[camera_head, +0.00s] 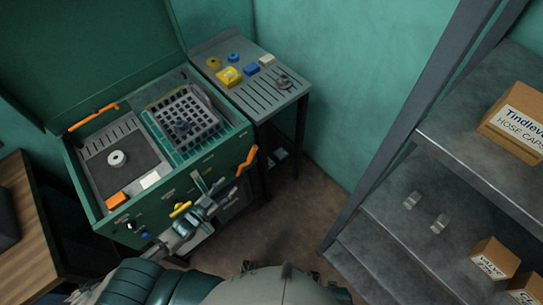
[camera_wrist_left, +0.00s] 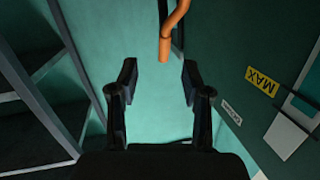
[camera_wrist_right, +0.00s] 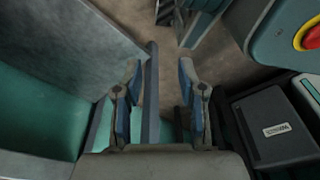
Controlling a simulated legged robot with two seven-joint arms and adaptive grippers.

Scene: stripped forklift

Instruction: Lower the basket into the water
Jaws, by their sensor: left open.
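The grey wire basket (camera_head: 205,122) sits in the right compartment of the open green washer (camera_head: 150,215), with a small dark part in it. A teal strip shows beside it; I cannot tell the water level. An orange handle (camera_head: 247,160) is at the washer's right front corner. My left gripper (camera_head: 208,185) is in front of the washer. In the left wrist view the left gripper (camera_wrist_left: 160,75) is open and empty, with an orange handle (camera_wrist_left: 165,48) beyond its fingertips, apart from them. In the right wrist view my right gripper (camera_wrist_right: 160,68) is open, with nothing between its fingers.
A second orange handle (camera_head: 93,117) is at the washer's left. A slotted side table (camera_head: 265,100) with small yellow and blue items stands behind right. A grey shelf (camera_head: 465,150) with boxes fills the right. A wooden bench (camera_head: 25,225) is at the left. Floor between washer and shelf is clear.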

